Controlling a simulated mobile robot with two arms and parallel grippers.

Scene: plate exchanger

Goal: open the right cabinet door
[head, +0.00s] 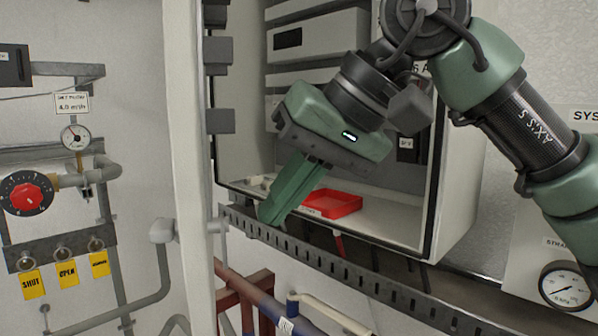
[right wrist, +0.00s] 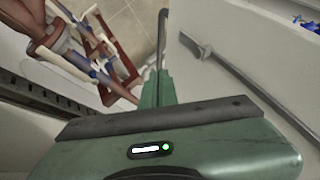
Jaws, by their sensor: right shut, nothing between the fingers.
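The cabinet (head: 455,190) stands open at its front, with its inside in plain view. A white upright panel (head: 183,120), which looks like a door seen nearly edge-on, stands at the left of the opening. A grey fitting (head: 162,231) shows at its lower left. My right gripper (head: 270,212) is shut and empty, pointing down and left in front of the opening, right of the panel. In the right wrist view its fingers (right wrist: 158,75) lie beside a white surface with a grey bar (right wrist: 235,72). I cannot tell whether they touch it. My left gripper is out of view.
A red tray (head: 333,204) lies on the cabinet floor. A slotted grey rail (head: 350,272) runs below the opening, with pipes under it. Left are a gauge (head: 75,137), a red knob (head: 27,196) and yellow tags (head: 67,274). Another gauge (head: 567,286) is at right.

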